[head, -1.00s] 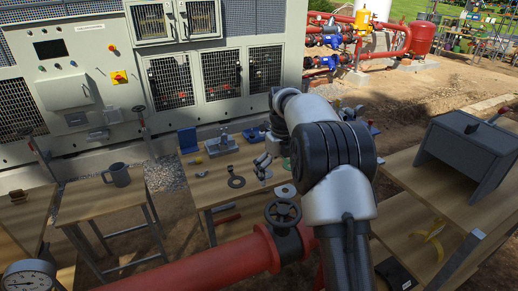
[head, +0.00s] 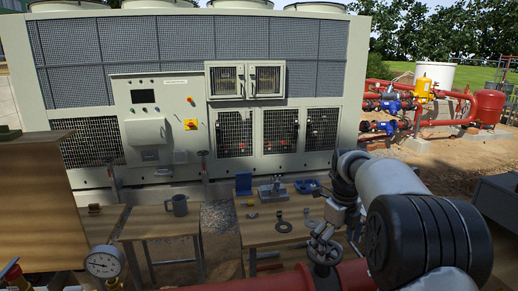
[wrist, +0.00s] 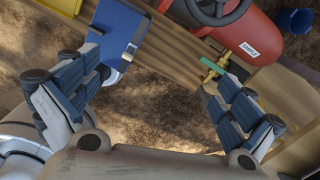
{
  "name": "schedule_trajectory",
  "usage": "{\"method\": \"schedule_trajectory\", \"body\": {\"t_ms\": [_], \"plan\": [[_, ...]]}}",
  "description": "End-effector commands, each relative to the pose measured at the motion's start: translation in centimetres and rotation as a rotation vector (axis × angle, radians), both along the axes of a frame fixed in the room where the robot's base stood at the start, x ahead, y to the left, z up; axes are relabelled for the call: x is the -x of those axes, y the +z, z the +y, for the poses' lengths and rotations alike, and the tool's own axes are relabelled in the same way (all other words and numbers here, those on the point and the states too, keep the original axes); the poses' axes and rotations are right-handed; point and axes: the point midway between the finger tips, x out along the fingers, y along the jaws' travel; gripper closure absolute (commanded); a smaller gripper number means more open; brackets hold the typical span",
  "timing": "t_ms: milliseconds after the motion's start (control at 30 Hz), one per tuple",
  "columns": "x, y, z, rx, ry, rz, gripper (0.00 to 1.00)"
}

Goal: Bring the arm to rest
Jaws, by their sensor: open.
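My gripper (head: 335,215) hangs below my bent wrist in the head view, in front of the worktable and close to a dark handwheel (head: 324,250) in the picture. I cannot tell the gap between them. In the wrist view my gripper (wrist: 152,75) is open. Its two blue-grey fingers are spread wide with nothing between them. Brown ground and a strip of wood show beyond the fingers. My arm fills the lower right of the head view.
The worktable (head: 262,236) bears a blue block (head: 243,184), a vise and rings. A grey mug (head: 179,205) stands on a side table. A pressure gauge (head: 103,263) is front left. The wrist view shows a blue panel (wrist: 117,35) and a red labelled body (wrist: 255,38).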

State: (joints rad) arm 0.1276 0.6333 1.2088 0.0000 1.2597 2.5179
Motion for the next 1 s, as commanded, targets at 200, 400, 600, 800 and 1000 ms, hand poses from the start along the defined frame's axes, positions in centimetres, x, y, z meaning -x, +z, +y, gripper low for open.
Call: {"method": "schedule_trajectory", "body": {"t_ms": [200, 400, 600, 800, 1000], "plan": [[3.9, 1.8, 1.4, 0.027, 0.331, -0.049, 0.0], [10.6, 2.6, 3.3, 0.092, 0.827, -0.109, 0.0], [19.3, 0.9, 5.1, 0.209, 1.406, -0.156, 0.0], [27.9, -3.8, 6.4, 0.367, 1.97, -0.168, 0.0], [33.8, -9.1, 7.0, 0.517, 2.399, -0.141, 0.0]]}}
